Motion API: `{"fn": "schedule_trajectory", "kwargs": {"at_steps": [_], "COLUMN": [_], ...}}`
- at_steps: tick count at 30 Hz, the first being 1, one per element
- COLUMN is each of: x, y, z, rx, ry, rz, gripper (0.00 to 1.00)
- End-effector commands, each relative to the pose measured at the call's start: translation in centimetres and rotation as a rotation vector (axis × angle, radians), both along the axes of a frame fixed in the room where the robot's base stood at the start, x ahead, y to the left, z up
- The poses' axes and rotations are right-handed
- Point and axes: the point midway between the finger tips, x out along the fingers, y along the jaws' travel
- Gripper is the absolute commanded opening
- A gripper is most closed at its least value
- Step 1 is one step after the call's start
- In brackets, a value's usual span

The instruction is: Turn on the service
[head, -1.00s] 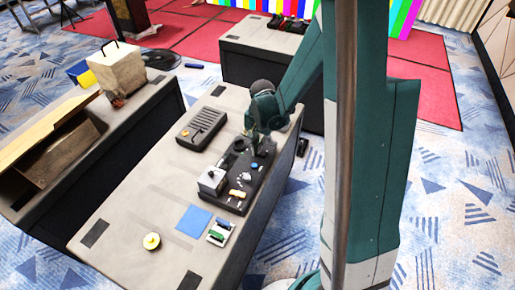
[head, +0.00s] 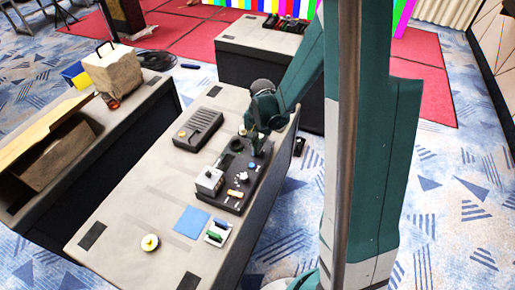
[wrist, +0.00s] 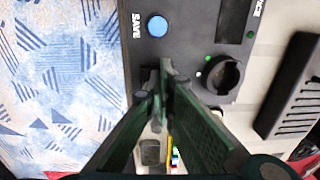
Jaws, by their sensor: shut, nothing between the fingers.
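A black control panel (head: 232,200) lies on the grey table. In the wrist view it carries a blue round button (wrist: 157,26) labelled SAVE, a black round knob or socket (wrist: 222,74) and small green lights. The blue button also shows in the head view (head: 251,165). My gripper (wrist: 162,72) is shut and empty over the far part of the panel, beside the round knob; contact cannot be told. Its fingers hide some of the panel.
A dark slotted device (head: 198,130) lies left of the panel. A blue square (head: 192,222), a small tray with green and blue parts (head: 218,233) and a yellow-topped round piece (head: 150,243) lie nearer.

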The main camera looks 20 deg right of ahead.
Motion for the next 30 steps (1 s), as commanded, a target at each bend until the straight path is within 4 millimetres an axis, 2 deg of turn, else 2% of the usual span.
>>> {"fn": "schedule_trajectory", "kwargs": {"at_steps": [8, 30], "x": [0.2, 1.3], "y": [0.2, 1.4], "z": [2.0, 12.2], "rx": [0.0, 0.0], "ry": [0.0, 0.0], "rz": [0.0, 0.0], "gripper": [0.0, 0.0]}}
